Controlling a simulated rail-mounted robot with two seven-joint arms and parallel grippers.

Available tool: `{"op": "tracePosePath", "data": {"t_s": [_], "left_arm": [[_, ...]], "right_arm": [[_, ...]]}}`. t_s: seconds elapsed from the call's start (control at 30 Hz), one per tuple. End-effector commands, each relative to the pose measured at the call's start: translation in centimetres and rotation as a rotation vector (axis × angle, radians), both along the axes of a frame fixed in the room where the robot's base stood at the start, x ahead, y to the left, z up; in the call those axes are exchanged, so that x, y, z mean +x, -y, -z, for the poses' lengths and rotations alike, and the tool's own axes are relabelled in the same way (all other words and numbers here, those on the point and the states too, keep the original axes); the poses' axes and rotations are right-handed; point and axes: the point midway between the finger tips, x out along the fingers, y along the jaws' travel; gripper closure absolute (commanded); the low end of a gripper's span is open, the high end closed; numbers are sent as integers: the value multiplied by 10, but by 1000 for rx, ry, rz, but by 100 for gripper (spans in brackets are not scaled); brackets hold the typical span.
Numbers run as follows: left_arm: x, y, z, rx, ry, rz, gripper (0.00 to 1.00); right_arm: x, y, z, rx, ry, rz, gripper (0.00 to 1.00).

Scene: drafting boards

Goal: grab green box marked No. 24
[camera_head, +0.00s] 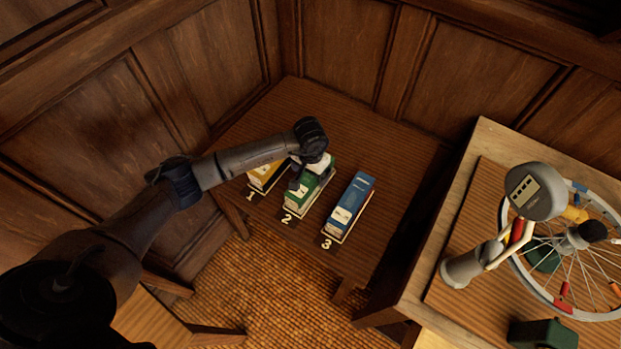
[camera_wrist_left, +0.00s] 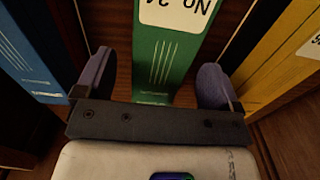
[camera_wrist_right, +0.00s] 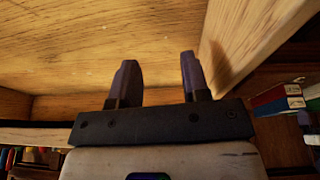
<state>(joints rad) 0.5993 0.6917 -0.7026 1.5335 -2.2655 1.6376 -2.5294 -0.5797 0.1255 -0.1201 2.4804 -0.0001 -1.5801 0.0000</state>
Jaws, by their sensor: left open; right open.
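The green box (camera_head: 304,195) stands in slot 2 on the dark wooden table, between a yellow box and a blue box. In the left wrist view the green box (camera_wrist_left: 168,55) shows a white label reading "No 24" upside down. My left gripper (camera_head: 300,178) is over the green box. Its fingers (camera_wrist_left: 156,85) are open, one on each side of the box, with a gap visible on both sides. My right gripper (camera_wrist_right: 157,78) is open and empty, facing a light wooden surface; it is not seen in the head view.
The yellow box (camera_head: 262,178) stands in slot 1 and the blue box (camera_head: 349,208) in slot 3, close on either side. Panelled walls stand behind.

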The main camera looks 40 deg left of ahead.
Motion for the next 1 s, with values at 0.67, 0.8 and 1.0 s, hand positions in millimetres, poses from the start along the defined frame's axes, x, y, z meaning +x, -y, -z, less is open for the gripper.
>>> {"op": "tracePosePath", "data": {"t_s": [0.67, 0.8, 1.0], "left_arm": [[0, 0, 16, 0, 1, 0, 32], [0, 0, 16, 0, 1, 0, 45], [0, 0, 16, 0, 1, 0, 64]], "right_arm": [[0, -3, 3, 9, 0, 6, 57], [0, -3, 3, 9, 0, 6, 57], [0, -2, 3, 7, -1, 4, 57]]}}
